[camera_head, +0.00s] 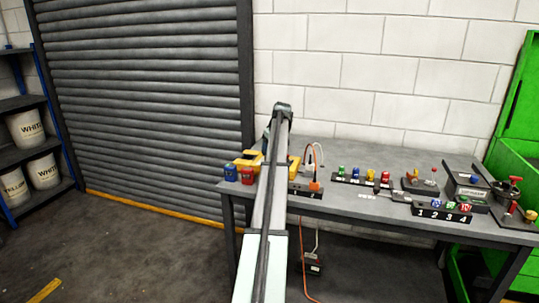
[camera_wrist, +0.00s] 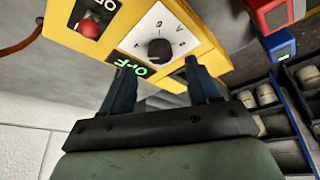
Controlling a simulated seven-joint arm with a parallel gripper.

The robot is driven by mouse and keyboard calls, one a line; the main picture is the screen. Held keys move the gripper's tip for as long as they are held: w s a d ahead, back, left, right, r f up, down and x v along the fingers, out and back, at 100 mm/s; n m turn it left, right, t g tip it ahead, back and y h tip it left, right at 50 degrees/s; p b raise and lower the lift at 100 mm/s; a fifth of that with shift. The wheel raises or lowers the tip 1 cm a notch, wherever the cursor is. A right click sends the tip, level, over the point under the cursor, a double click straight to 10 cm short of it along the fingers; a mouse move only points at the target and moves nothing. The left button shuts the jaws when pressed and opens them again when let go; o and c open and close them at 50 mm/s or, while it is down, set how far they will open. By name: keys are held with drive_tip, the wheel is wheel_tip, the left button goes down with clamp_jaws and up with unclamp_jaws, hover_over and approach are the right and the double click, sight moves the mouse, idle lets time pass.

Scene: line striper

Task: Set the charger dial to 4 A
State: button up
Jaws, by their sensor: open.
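The yellow charger (camera_wrist: 112,45) fills the top of the wrist view. It has a black dial knob (camera_wrist: 160,52) on a white marked plate (camera_wrist: 150,28). A display (camera_wrist: 130,65) with green characters, seemingly OFF upside down, and a red button (camera_wrist: 89,29) are also on it. The dial's setting is too small to read. My gripper (camera_wrist: 159,64) is open, its two dark fingers spread to either side below the knob, apart from it. In the head view the charger (camera_head: 246,161) stands at the table's left end, partly hidden behind my arm.
Red and blue blocks (camera_head: 247,175) stand beside the charger at the table's (camera_head: 340,202) left edge. An orange-cabled device (camera_head: 308,189) and several coloured parts sit to the right. A grey shutter (camera_head: 150,90) is behind, with shelves of white buckets (camera_head: 26,128) at far left.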

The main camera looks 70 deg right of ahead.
drive_tip(key=v, duration=0.9)
drive_tip(key=shift+r, duration=0.1)
